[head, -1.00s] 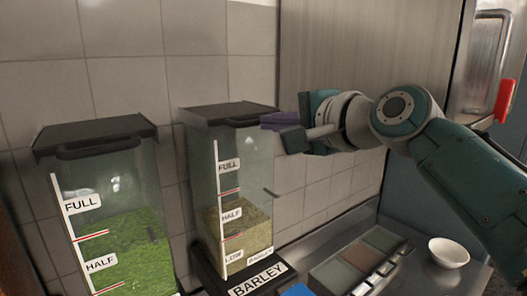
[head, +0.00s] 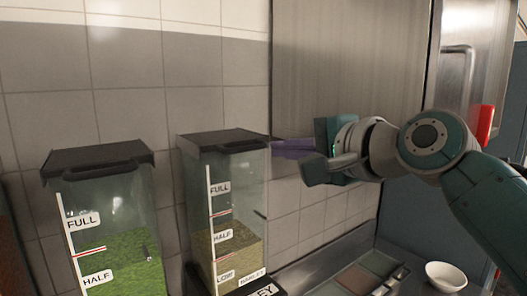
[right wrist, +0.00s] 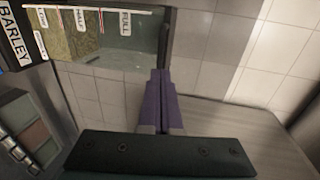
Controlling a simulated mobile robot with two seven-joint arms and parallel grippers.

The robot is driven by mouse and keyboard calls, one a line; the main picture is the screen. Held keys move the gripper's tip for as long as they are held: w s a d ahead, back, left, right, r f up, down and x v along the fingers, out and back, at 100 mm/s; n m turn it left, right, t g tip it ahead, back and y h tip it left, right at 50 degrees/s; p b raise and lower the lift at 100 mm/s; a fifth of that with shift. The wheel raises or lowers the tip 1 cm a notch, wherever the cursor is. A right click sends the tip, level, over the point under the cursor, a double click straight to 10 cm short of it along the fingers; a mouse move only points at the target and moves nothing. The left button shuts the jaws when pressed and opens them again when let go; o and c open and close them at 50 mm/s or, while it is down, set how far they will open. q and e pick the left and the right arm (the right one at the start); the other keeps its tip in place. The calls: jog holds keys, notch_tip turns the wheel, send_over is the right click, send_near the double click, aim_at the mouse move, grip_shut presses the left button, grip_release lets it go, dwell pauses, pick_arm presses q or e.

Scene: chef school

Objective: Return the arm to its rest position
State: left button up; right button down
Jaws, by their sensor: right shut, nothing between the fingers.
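My right gripper (head: 292,148) has purple fingers and is in the air in front of the tiled wall and steel panel. Its fingertips are near the right side of the barley dispenser (head: 238,205) lid. In the right wrist view the purple fingers (right wrist: 158,100) are closed together with nothing between them. The barley dispenser also shows there (right wrist: 125,55), turned sideways, with its label. My right arm (head: 480,180) comes in from the right, with the forearm raised. My left gripper is not in view.
A second dispenser (head: 115,240) with green contents stands at the left. A divided tray (head: 355,280) and a white bowl (head: 445,276) are on the counter at lower right. A steel cabinet with a red handle (head: 485,124) is at the right. Free air lies above the counter.

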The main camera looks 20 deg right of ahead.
jog(key=s+f+n+g+h+p, duration=0.1)
jog(key=s+f+n+g, duration=0.2)
jog(key=s, duration=0.8)
jog(key=s+d+f+n+g+h+p, duration=0.1)
jog(key=s+f+n+g+h, duration=0.1)
jog(key=s+f+n+g, duration=0.2)
jog(key=s+d+f+n+g+h+p, duration=0.1)
jog(key=s+f+n+g, duration=0.3)
jog(key=s, duration=1.5)
notch_tip(320, 180, down, 5)
jog(key=n+h+p, duration=0.1)
jog(key=n, duration=0.3)
jog(key=shift+s+d+r+n, duration=0.2)
jog(key=shift+s+d+n, duration=0.05)
jog(key=shift+n, duration=0.15)
